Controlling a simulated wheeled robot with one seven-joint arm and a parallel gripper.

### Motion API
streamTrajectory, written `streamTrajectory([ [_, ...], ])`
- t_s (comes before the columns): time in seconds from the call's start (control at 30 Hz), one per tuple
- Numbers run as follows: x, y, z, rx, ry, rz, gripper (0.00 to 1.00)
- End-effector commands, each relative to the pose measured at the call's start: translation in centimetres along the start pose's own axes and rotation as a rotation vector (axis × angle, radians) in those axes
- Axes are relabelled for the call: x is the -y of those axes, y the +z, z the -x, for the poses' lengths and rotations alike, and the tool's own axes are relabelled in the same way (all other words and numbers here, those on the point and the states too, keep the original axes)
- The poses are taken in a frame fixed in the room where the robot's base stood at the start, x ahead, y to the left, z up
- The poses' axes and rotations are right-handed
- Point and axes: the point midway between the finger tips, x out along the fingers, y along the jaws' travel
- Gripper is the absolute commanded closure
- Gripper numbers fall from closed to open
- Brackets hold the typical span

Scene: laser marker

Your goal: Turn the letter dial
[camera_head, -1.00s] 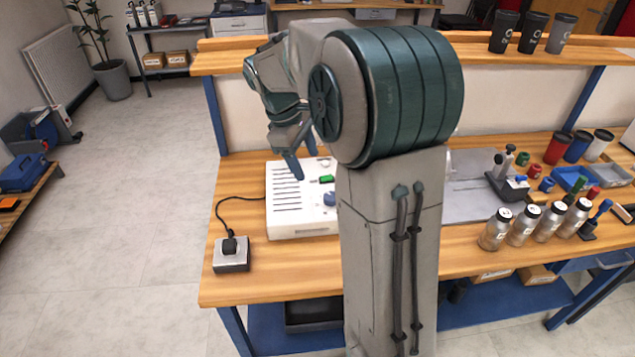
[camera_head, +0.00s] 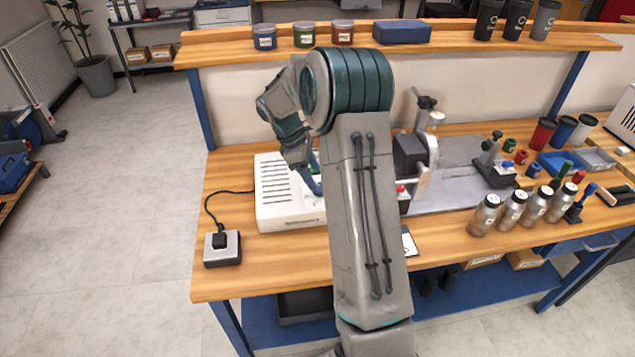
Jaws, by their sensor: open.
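The white control box (camera_head: 270,209) with dark slots stands on the left part of the workbench. The letter dial is not visible now; my gripper and arm cover the right part of the box's top. My gripper (camera_head: 315,183) points down over that right part, with a blue-grey finger close to the top face. Its jaws are open, but the far finger is largely hidden. I cannot tell whether a finger touches the dial.
A small grey box with a black plug (camera_head: 222,248) sits left of the control box, joined by a cable. The marking machine (camera_head: 410,155) stands right of my arm. Several silver bottles (camera_head: 512,208) and tumblers (camera_head: 543,134) fill the right side.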

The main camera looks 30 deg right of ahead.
Motion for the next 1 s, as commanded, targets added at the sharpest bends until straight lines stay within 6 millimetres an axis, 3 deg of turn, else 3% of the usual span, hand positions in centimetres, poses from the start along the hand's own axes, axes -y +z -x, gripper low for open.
streamTrajectory([
  [0.1,0.1,0.1,-2.1,0.000,-0.004,0.000,0.39],
  [0.3,0.0,0.0,-4.2,0.000,-0.002,-0.001,0.39],
  [0.67,0.0,0.0,-4.7,-0.001,0.000,-0.002,0.39],
  [0.8,0.0,0.1,-4.6,-0.001,0.000,-0.002,0.78],
  [0.83,0.0,0.1,-4.6,-0.001,0.000,-0.002,0.84],
  [1.0,0.0,0.1,-4.6,-0.001,-0.001,-0.004,0.83],
])
